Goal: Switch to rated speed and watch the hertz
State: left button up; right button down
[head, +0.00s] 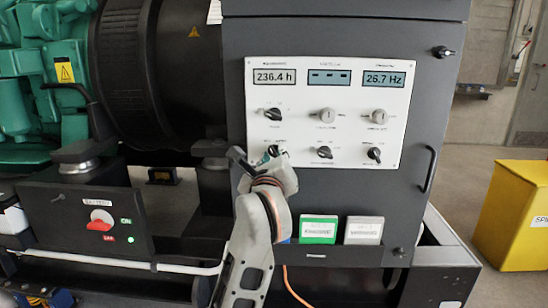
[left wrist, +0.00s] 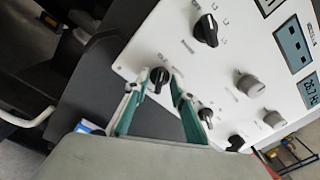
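The grey control panel's white face (head: 290,90) carries a frequency display (head: 384,79) reading 26.7 Hz. The hours display (head: 274,77) reads 236.4 h, and the middle display (head: 329,78) shows dashes. My left gripper (head: 270,155) is at the lower left knob of the panel, covering most of it in the head view. In the left wrist view, this black selector knob (left wrist: 159,81), with a label starting "IDLE", stands between the two teal fingertips of my gripper (left wrist: 160,74). The fingers are apart, with a small gap seeming to show beside the knob. My right gripper is in neither view.
Other knobs, such as the upper left one (head: 274,113) and the lower middle one (head: 324,152), sit close by. Green (head: 318,230) and white (head: 363,231) buttons are below. A red battery switch (head: 101,218) is at left, a yellow bin (head: 518,218) at right.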

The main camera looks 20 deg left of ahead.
pick_arm(q)
grip_shut()
jog(key=shift+r, duration=0.15)
